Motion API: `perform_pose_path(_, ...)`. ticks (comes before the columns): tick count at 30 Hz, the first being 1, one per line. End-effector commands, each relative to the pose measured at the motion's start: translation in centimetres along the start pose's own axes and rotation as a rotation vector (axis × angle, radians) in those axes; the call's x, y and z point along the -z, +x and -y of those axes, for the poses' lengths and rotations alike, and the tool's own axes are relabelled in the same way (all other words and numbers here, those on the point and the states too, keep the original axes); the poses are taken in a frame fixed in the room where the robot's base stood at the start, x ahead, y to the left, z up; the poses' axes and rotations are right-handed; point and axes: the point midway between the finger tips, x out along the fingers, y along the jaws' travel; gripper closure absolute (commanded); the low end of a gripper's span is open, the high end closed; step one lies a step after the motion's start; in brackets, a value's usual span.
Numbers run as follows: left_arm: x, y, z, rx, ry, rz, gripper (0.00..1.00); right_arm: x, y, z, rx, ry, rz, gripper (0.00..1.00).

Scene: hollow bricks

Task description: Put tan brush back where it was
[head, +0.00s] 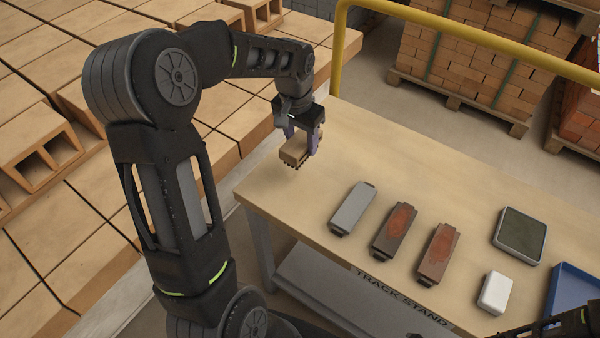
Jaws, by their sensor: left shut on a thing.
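The tan brush (295,151), a small block with dark bristles underneath, is held above the far left part of the table. My left gripper (312,141), with purple fingers, is shut on it. The brush looks raised off the tabletop, but the exact gap is hard to judge. The gripper hides part of its far side. At the bottom right edge a dark part of my right arm shows; its gripper is not visible.
On the wooden table (300,210) lie a grey plate (353,207) and two rust-stained plates (395,229) (438,253). Right of them are a dark-topped pad in a tray (520,236), a white block (495,292) and a blue tray (580,283). A yellow rail (470,34) runs behind. The table's left end is clear.

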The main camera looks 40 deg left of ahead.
Motion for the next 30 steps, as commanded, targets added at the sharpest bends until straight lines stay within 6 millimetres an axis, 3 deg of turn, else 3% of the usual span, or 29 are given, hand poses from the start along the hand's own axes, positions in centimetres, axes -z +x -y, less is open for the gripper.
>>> perform_pose_path(9, -0.7, 5.0, 0.0, -0.001, -0.001, 0.004, 0.89, -0.1, -0.8, 0.2, -0.003, 0.002, 0.002, 0.64)
perform_pose_path(20, -0.8, 5.7, 0.0, 0.0, -0.001, 0.002, 0.89, -0.1, -0.8, 0.2, -0.003, 0.002, 0.003, 0.64)
perform_pose_path(30, -1.2, 9.2, 0.0, -0.001, 0.0, 0.002, 0.89, -0.2, -1.4, 0.4, -0.005, 0.004, 0.005, 0.64)
